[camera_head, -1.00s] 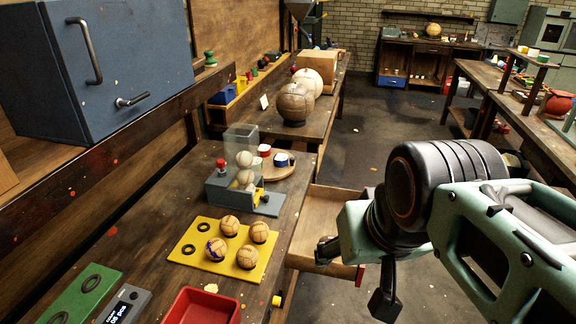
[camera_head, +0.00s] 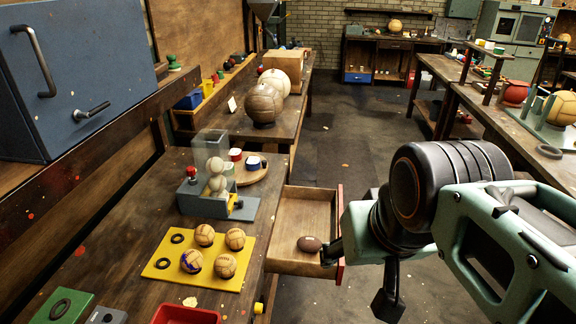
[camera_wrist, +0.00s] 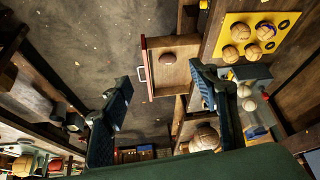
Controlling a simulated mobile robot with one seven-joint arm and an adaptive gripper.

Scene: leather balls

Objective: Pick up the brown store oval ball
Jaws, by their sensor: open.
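The brown oval ball (camera_head: 310,244) lies in an open wooden drawer (camera_head: 303,211) under the left workbench, near the drawer's front right corner. In the wrist view the ball (camera_wrist: 168,57) sits inside the drawer, ahead of the fingers and roughly midway between them. My gripper (camera_head: 358,272) is at the right of the head view, beside the drawer's front, with one fingertip overlapping the drawer edge in the picture. In the wrist view my gripper (camera_wrist: 163,95) has its two fingers wide apart with nothing between them.
A yellow board (camera_head: 185,277) with several tan balls and a ball dispenser (camera_head: 214,180) stand on the workbench. A red tray (camera_head: 186,315) is at the near edge. The floor right of the drawer is clear. Another bench (camera_head: 480,110) stands at the right.

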